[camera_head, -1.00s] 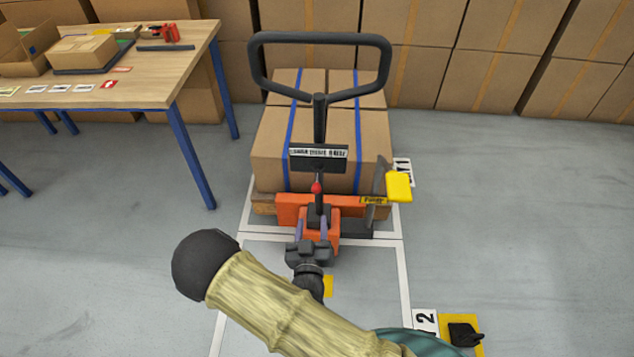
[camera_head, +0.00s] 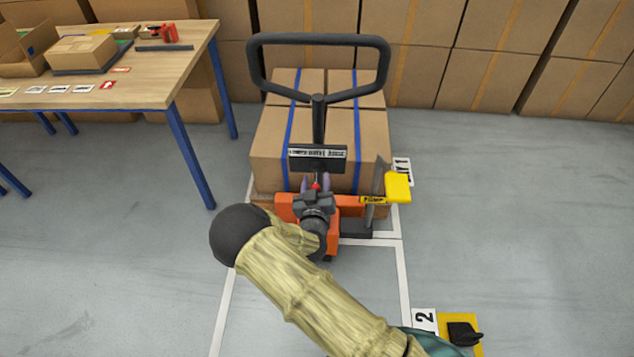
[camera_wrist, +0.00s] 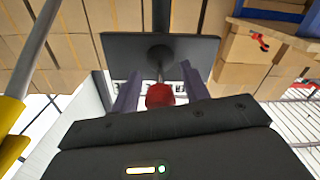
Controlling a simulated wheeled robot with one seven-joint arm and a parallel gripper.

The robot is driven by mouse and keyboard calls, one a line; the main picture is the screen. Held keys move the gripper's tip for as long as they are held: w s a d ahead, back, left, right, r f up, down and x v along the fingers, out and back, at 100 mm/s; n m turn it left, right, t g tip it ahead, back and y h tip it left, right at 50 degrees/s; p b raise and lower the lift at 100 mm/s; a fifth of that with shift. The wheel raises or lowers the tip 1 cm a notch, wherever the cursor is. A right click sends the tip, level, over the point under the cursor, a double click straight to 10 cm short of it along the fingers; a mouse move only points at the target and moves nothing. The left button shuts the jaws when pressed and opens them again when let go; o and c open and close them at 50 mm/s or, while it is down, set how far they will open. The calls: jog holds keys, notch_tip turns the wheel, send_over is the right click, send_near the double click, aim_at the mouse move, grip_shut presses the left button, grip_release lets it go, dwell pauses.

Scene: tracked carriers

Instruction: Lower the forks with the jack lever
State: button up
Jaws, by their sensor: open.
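The orange pallet jack (camera_head: 285,207) stands in front of a pallet of taped cartons (camera_head: 268,150), its black loop handle (camera_head: 318,40) upright. The jack lever has a red knob (camera_head: 316,186), just below a black label plate (camera_head: 318,158) whose small text I cannot read surely. My gripper (camera_head: 316,184) is open at the lever, its two purple fingers on either side of the knob. In the wrist view the red knob (camera_wrist: 160,95) sits between the spread fingers, with a gap on each side. The lower lever is hidden behind my gripper.
A yellow pedal (camera_head: 398,187) marked PUMP is at the jack's right. A wooden table (camera_head: 150,85) with blue legs stands at the left. Stacked cartons (camera_head: 480,80) line the back. The grey floor at the right (camera_head: 510,210) is clear.

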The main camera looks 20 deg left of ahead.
jog(key=c, duration=0.9)
jog(key=shift+d, duration=0.2)
grip_shut()
